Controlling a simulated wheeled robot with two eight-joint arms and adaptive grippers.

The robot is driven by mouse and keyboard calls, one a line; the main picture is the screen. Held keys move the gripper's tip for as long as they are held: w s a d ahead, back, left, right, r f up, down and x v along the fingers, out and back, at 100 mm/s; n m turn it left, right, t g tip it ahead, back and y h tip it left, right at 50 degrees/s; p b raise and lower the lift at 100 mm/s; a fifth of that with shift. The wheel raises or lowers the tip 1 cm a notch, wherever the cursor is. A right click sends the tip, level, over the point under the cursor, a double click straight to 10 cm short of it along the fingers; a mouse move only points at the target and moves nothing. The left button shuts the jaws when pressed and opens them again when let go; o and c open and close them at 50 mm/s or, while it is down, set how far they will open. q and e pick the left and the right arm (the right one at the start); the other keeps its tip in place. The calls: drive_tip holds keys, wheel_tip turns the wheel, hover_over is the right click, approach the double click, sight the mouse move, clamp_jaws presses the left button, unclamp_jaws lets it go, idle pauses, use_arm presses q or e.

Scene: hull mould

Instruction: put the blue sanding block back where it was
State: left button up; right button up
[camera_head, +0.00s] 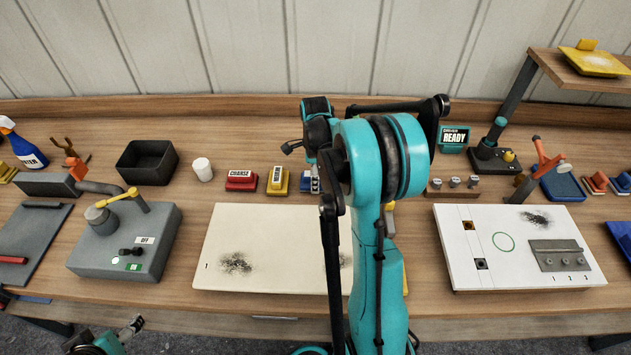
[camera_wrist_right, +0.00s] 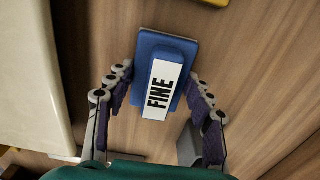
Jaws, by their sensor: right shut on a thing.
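The blue sanding block (camera_wrist_right: 167,75), with a white label reading FINE, is between the fingers of my right gripper (camera_wrist_right: 158,110) in the right wrist view. The gripper is shut on it. The block is at or just above the wooden bench; I cannot tell if it touches. In the head view a blue and white part of it (camera_head: 306,182) shows beside the yellow block, mostly hidden by my right arm. My left gripper (camera_head: 132,326) is low at the left, before the bench's front edge, and its jaw opening is unclear.
A red COARSE block (camera_head: 241,180) and a yellow block (camera_head: 278,181) stand in a row left of the blue one. A cream panel (camera_head: 245,225) lies in front. A white cup (camera_head: 202,169) and black bin (camera_head: 147,162) stand left. A white board (camera_head: 505,240) is right.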

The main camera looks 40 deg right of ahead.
drive_tip(key=shift+f, duration=0.2)
drive_tip(key=shift+f, duration=0.1)
drive_tip(key=o, duration=1.2)
